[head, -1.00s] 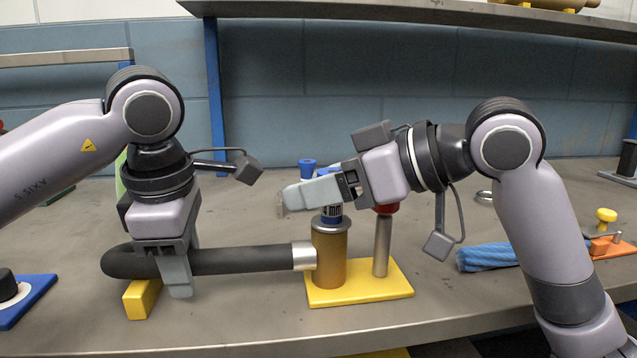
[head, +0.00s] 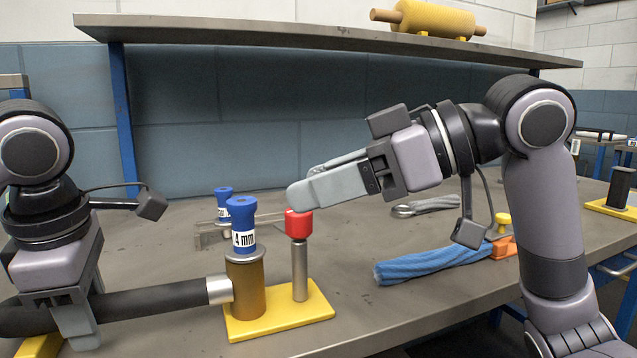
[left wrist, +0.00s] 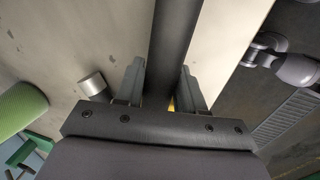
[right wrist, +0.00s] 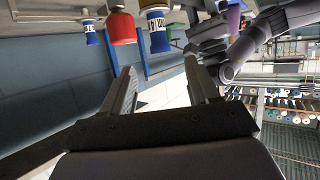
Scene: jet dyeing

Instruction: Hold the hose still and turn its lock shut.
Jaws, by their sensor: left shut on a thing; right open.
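The black hose (head: 150,301) runs level above the table. Its metal collar (head: 220,289) meets a brown cylinder (head: 246,288) on a yellow base (head: 318,303). A blue piece marked "4 mm" (head: 241,222) stands on the cylinder. Beside it a metal post (head: 299,270) carries a red knob (head: 298,224). Which part is the lock I cannot tell. My left gripper (head: 76,318) is shut around the hose, also seen in the left wrist view (left wrist: 172,45). My right gripper (head: 298,195) is open and empty, its tips close by the red knob's top; contact is unclear.
A second blue piece (head: 223,200) and a grey bracket (head: 208,236) stand behind the cylinder. A rolled blue cloth (head: 432,262), an orange block with a yellow knob (head: 502,238) and a grey tool (head: 425,206) lie right. A shelf (head: 300,42) overhangs the back.

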